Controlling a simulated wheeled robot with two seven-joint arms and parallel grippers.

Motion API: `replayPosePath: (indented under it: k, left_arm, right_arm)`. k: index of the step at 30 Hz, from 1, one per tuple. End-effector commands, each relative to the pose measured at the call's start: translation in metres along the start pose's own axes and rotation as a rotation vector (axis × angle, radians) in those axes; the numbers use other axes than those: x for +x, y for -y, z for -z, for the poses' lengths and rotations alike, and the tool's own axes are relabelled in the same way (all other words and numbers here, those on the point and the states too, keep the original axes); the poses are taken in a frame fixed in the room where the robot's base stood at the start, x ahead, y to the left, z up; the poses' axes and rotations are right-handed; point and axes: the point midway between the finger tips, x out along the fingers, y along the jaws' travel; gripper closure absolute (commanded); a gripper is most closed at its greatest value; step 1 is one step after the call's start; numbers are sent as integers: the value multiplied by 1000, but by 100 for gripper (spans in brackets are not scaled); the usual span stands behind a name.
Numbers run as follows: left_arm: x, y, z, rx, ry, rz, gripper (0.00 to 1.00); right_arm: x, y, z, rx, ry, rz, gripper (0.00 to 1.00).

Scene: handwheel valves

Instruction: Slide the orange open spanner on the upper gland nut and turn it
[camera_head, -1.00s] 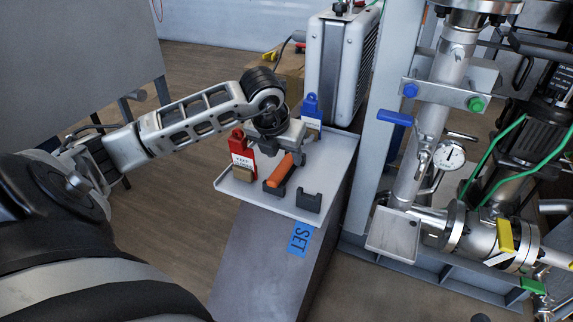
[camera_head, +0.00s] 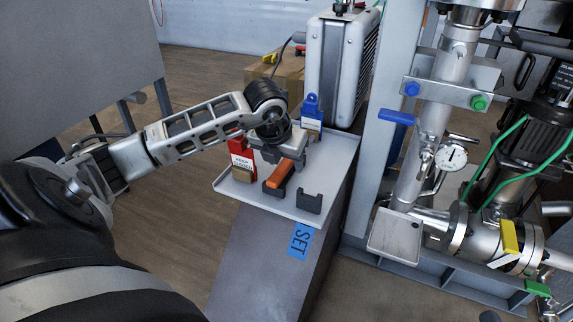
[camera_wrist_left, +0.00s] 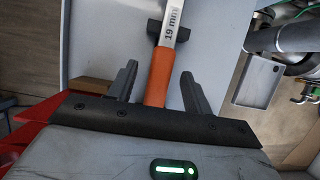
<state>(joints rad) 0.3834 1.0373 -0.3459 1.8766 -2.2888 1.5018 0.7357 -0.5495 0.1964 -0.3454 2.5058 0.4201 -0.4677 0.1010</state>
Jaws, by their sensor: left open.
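The orange spanner (camera_head: 279,173) lies in a dark holder on the grey tray. In the left wrist view its orange handle (camera_wrist_left: 157,80) leads to a silver shank marked "19 mm"; its jaw end is out of that view. My left gripper (camera_head: 280,152) is open over the rear part of the tray. In the wrist view its two fingers (camera_wrist_left: 159,71) stand on either side of the orange handle, with a gap on each side. I cannot make out the upper gland nut for certain among the pipework. My right gripper is not in view.
A grey upright post (camera_head: 378,135) and pipes with a blue lever (camera_head: 397,117) and gauge (camera_head: 453,157) stand to the right.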

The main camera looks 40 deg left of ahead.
Motion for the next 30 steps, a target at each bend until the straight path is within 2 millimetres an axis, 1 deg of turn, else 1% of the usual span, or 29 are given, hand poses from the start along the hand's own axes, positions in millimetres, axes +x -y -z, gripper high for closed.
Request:
replayPosePath:
  k: [6, 7, 8, 9, 12, 23, 26, 29, 30]
  left_arm:
    - [0, 0, 0, 0, 0, 0, 50]
    - [0, 0, 0, 0, 0, 0, 56]
    - [0, 0, 0, 0, 0, 0, 64]
    - [0, 0, 0, 0, 0, 0, 75]
    - [0, 0, 0, 0, 0, 0, 100]
    - [-3, 0, -2, -1, 1, 1, 100]
    - [-10, 0, -5, 0, 2, 1, 100]
    - [-24, 0, -10, 0, 3, 0, 100]
    - [-31, 0, -14, 0, 3, 0, 100]
  right_arm:
    - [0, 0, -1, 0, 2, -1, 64]
    - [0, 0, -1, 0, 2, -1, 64]
    - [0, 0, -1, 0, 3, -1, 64]
    - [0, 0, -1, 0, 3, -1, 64]
    - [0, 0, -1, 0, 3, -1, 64]
    - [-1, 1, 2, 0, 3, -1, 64]
    - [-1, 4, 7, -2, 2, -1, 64]
    - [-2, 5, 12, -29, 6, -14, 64]
    - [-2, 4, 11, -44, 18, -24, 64]
